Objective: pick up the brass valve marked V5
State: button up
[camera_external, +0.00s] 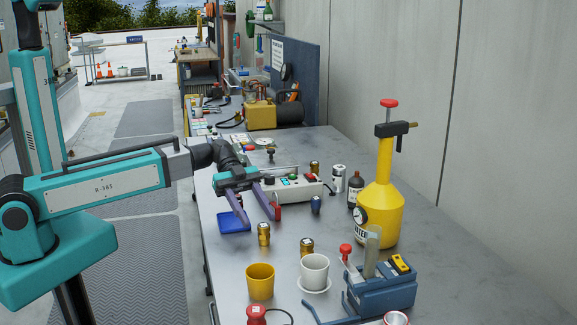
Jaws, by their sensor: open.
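Several small brass-coloured cylinders stand on the grey bench. One brass piece (264,235) is just in front of my gripper, a second brass piece (307,247) stands right of it beside a white cup, and a third brass piece (314,168) is farther back. They are too small for me to read any marking, so I cannot tell which is V5. My gripper (262,222) is open over the bench, its two purple-grey fingers pointing down toward the near side. I see nothing held between them. The nearest brass piece appears close to the fingertips; the exact gap is unclear.
A blue tray (234,222) lies by the left finger. A white power box (292,191) is behind the gripper. A yellow cup (260,281), white cup (314,270), blue vise (382,292) and tall yellow sprayer (379,212) crowd the near and right side. The bench's far right corner is clear.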

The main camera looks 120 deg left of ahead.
aim_at(261, 223)
jog(key=shift+x, duration=1.9)
jog(key=shift+r+p+x, duration=0.15)
jog(key=shift+p+x, duration=0.35)
jog(key=shift+x, duration=0.45)
jog(key=shift+r+p+x, duration=0.15)
jog(key=shift+p+x, duration=0.3)
jog(key=shift+x, duration=1.3)
grip_shut()
jog(key=shift+r, duration=0.15)
